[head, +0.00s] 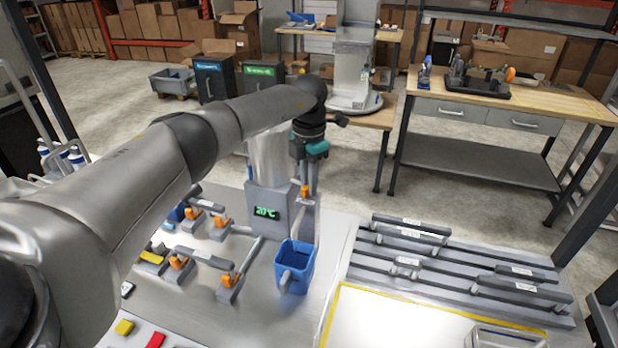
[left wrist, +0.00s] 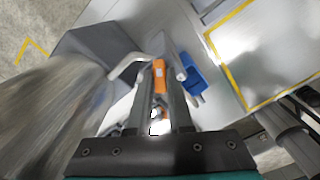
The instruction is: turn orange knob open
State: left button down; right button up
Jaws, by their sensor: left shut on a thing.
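The orange knob (head: 305,191) is on the front of a metal dispenser (head: 268,160) with a grey base and a green 20°C display. My left gripper (head: 306,182) reaches down from above and is shut on the orange knob. In the left wrist view the knob (left wrist: 160,76) shows between the two fingers (left wrist: 160,95). The fingers hide part of the knob, and its turn angle is hard to tell. A blue jug (head: 302,258) stands below and in front of the knob. My right gripper is not in view.
Several grey fixtures with orange clamps (head: 228,281) stand on the table left of the jug. A slotted rack (head: 465,262) and a yellow-bordered area (head: 390,320) lie to the right. A workbench (head: 510,98) stands behind.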

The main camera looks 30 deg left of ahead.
pick_arm(q)
jog(key=n+p, duration=0.1)
jog(key=n, duration=0.3)
jog(key=shift+r+p, duration=0.1)
jog(key=shift+p, duration=0.2)
jog(key=shift+n+p, duration=0.5)
jog(key=shift+n, duration=0.9)
jog(key=c, duration=0.8)
grip_release()
notch_tip(320, 180, up, 15)
jog(key=shift+r+b, duration=0.1)
jog(key=shift+b, duration=0.9)
